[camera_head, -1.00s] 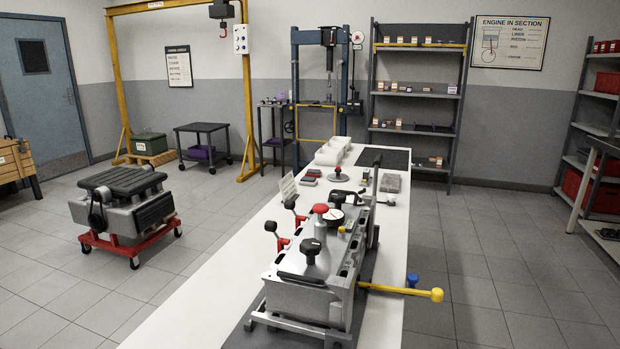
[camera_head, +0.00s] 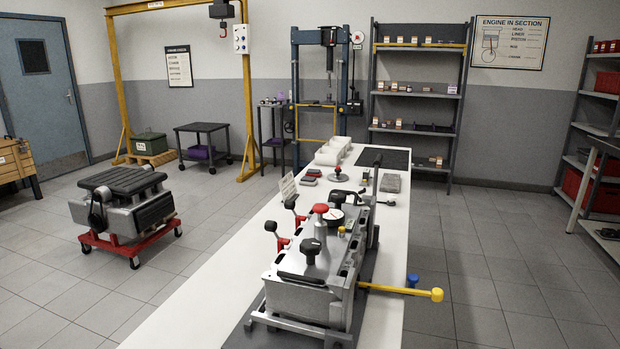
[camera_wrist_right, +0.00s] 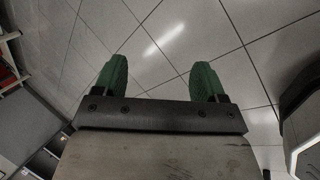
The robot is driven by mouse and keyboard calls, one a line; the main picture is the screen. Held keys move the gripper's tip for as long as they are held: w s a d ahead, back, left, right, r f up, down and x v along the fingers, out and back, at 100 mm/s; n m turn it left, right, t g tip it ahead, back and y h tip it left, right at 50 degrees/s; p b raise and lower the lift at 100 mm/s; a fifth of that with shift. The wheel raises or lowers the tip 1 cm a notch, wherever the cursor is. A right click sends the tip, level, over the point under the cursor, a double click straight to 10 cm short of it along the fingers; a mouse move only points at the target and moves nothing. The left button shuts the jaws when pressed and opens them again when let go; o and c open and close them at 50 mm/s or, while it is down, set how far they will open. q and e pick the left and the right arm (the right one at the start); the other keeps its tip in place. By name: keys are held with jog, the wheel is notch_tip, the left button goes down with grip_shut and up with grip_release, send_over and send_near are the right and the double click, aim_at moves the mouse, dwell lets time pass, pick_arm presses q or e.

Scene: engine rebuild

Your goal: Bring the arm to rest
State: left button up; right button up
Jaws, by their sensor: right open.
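My right gripper (camera_wrist_right: 160,80) shows in the right wrist view. Its two green fingers are wide apart with only grey floor tiles (camera_wrist_right: 163,38) beyond them, so it is open and empty. Neither of my grippers shows in the head view, and my left gripper is in no view.
In the head view a long white bench (camera_head: 215,278) carries a grey engine block (camera_head: 298,297) in a fixture. A yellow-knobbed bar (camera_head: 400,290) sticks out past the bench's right edge. A red dolly (camera_head: 130,243) stands on the left floor. Floor right of the bench is clear.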

jog(key=s+a+f+m+y, duration=0.1)
jog(key=a+f+y, duration=0.25)
jog(key=a, duration=1.45)
jog(key=s+a+f+m+y, duration=0.15)
jog(key=a+f, duration=0.35)
jog(key=a, duration=1.3)
jog(key=shift+n, duration=0.25)
jog(key=r+p, duration=0.2)
jog(key=d+r+p, duration=0.1)
jog(key=r+p, duration=0.2)
jog(key=shift+d+r, duration=0.1)
